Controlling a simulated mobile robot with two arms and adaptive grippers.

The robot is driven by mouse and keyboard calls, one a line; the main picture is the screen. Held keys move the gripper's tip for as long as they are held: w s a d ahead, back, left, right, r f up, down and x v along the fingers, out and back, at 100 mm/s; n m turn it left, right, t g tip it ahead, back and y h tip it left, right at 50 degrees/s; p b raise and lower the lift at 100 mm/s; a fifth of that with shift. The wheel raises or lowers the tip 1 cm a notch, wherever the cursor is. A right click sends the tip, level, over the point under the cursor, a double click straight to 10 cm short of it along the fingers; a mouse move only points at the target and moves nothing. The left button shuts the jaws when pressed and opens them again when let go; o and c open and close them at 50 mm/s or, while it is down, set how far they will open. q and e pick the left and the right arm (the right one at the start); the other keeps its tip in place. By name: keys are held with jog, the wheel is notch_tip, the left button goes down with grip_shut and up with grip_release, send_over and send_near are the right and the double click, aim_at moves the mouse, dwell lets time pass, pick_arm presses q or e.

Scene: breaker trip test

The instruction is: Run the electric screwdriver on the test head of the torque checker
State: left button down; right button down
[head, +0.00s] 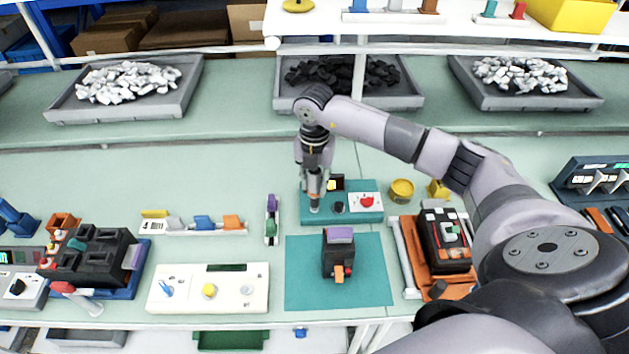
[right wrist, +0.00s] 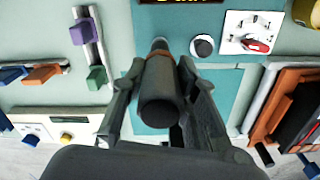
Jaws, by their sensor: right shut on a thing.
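The torque checker (head: 350,215) is a teal block on the bench with a dark display at its back, a black knob and a white dial plate with a red pointer (head: 367,201). It also shows in the right wrist view (right wrist: 180,20). My right gripper (head: 315,172) is shut on the electric screwdriver (head: 314,187), a dark cylinder (right wrist: 160,95) with an orange band. The screwdriver points down over the left end of the checker. Its tip hides the test head, so I cannot tell whether they touch. My left gripper is out of view.
A teal mat (head: 300,290) with a dark breaker (head: 338,258) lies in front of the checker. A white control panel (head: 205,297) is front left, an orange tray (head: 408,270) right. A yellow cup (head: 401,190) stands close to the checker's right. Bins line the back.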

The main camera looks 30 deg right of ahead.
jog(key=shift+f+b, duration=0.55)
jog(key=shift+f, duration=0.05)
dwell(1.7)
jog(key=shift+r, duration=0.1)
jog(key=shift+r+p, duration=2)
jog(key=shift+r, duration=0.95)
